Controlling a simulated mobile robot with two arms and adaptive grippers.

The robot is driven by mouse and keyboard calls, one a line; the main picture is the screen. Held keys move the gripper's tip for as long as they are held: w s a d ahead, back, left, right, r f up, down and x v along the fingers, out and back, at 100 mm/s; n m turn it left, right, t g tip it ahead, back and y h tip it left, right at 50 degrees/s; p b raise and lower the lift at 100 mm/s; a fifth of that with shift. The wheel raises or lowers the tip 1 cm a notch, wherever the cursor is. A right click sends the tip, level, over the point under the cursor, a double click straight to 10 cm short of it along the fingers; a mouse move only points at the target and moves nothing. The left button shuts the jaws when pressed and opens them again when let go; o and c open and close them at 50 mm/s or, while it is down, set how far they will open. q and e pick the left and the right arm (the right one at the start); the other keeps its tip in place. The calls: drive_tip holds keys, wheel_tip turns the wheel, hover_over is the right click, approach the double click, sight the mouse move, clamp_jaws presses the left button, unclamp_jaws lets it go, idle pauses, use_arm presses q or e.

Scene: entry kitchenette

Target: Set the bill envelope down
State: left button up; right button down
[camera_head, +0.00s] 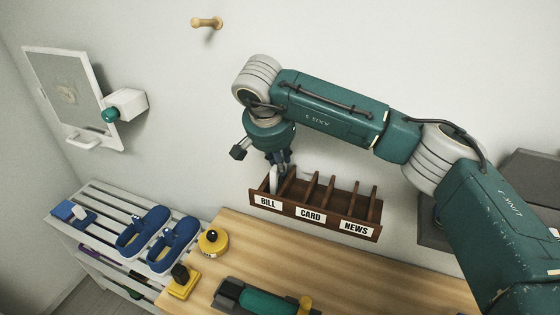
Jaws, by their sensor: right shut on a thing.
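A dark brown wooden sorter (335,226) stands at the back of the wooden counter, with several upright dividers and front labels BILL, CARD and NEWS. My right gripper (279,172) points down at its left end, over the BILL compartment. It is shut on the bill envelope (273,181), a narrow whitish strip seen nearly edge-on. The envelope's lower part is hidden behind the sorter's front wall, in the BILL compartment; whether it touches the bottom cannot be seen. My left gripper is not in view.
The counter (258,236) holds a yellow round object (213,243), a yellow block with a dark knob (183,283) and a teal-and-grey object (262,301). A slatted rack with blue slippers (145,232) stands left. A wooden peg (206,23) is on the wall.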

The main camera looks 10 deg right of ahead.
drive_tip(key=shift+f, duration=0.8)
drive_tip(key=c, duration=1.5)
unclamp_jaws()
drive_tip(key=shift+c, duration=0.2)
drive_tip(key=shift+r, duration=0.45)
drive_tip(key=b+v, duration=0.3)
drive_tip(key=v, duration=0.8)
drive_tip(key=shift+s+r+b, duration=0.15)
drive_tip(key=shift+r+b, duration=0.05)
drive_tip(key=shift+b, duration=0.1)
